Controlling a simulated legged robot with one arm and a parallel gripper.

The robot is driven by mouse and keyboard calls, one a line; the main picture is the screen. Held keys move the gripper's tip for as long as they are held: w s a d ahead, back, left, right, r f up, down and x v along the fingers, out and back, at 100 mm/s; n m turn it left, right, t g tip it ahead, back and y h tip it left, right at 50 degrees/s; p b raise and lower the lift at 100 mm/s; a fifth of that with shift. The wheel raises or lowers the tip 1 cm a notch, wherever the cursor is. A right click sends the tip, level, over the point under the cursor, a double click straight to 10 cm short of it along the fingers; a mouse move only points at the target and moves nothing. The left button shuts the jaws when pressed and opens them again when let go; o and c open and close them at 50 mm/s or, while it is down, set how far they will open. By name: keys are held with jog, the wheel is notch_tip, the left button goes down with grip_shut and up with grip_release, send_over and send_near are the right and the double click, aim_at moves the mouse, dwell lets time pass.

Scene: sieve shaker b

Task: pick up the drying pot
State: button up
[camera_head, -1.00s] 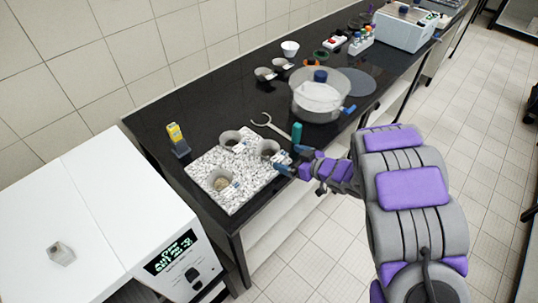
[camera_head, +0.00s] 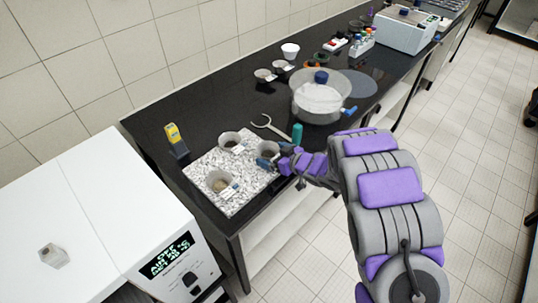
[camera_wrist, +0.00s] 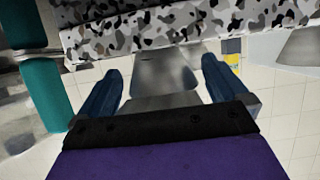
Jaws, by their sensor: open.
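Three grey metal pots stand on a speckled stone slab (camera_head: 208,164): a front pot (camera_head: 219,184), a back pot (camera_head: 230,141) and a right pot (camera_head: 266,150). The front pot has brownish contents. I cannot tell by marking which one is the drying pot. My gripper (camera_head: 267,156) is at the right pot, over the slab's right side. In the wrist view, the blue fingers are apart, with the right pot's metal wall (camera_wrist: 165,72) between and beyond the tips. I see no clear contact. The pot's lower part is partly hidden by the gripper in the head view.
A curved tool (camera_head: 268,126) and a large lidded clear vessel (camera_head: 318,99) lie beyond. A yellow device (camera_head: 173,134) stands left of the slab.

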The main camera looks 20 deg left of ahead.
aim_at(276, 154)
jog(key=c, duration=0.9)
jog(key=shift+r, duration=0.15)
jog(key=shift+r, duration=0.25)
notch_tip(276, 154, up, 3)
jog(key=shift+f+p, duration=0.1)
jog(key=shift+p, duration=0.7)
jog(key=s, duration=0.1)
jog(key=s+d, duration=0.2)
jog(key=shift+r, duration=0.25)
jog(key=c, duration=0.6)
jog(key=s+d, duration=0.2)
jog(key=s, duration=0.1)
jog(key=s+d+p, duration=0.1)
jog(key=s+d, duration=0.1)
jog(key=s, duration=0.2)
jog(key=s+d+r+p, duration=0.1)
jog(key=s+d, duration=0.1)
jog(key=s, duration=0.1)
jog(key=shift+s+d, duration=0.2)
jog(key=shift+d, duration=0.2)
jog(key=shift+c, duration=0.2)
